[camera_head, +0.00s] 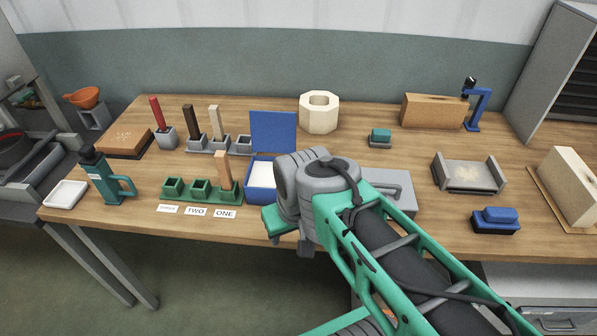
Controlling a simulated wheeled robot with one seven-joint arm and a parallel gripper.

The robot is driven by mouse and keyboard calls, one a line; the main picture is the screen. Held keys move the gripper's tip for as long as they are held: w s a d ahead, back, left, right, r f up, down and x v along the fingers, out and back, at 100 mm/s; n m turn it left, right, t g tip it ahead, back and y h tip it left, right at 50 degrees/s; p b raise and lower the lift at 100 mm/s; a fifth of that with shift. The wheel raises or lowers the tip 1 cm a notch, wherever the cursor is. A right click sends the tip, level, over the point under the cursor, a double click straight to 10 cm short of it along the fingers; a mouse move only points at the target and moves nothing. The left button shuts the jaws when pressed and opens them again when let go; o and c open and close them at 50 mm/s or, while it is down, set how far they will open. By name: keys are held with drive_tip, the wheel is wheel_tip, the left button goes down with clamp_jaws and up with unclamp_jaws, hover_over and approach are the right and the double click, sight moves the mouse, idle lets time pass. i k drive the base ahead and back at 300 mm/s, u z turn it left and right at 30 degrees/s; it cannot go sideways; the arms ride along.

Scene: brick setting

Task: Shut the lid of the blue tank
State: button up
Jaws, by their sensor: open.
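The blue tank (259,194) is an open box with white inside, near the middle of the table. Its blue lid (273,131) stands raised at the back edge of the tank. My gripper (288,237) is open, at the front right of the tank and low in the picture. My wrist covers the right part of the tank, and the fingertips are largely hidden.
A green holder (201,190) with a wooden peg stands left of the tank. A grey holder (222,151) with pegs is behind it. A cream octagonal block (319,112) stands behind right. A grey box (392,186) is right of my wrist.

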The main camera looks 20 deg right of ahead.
sight(271, 132)
drive_tip(key=z, duration=0.15)
drive_tip(key=k, duration=0.6)
drive_tip(key=u, duration=0.75)
drive_tip(key=i, duration=1.4)
drive_tip(key=z, duration=0.4)
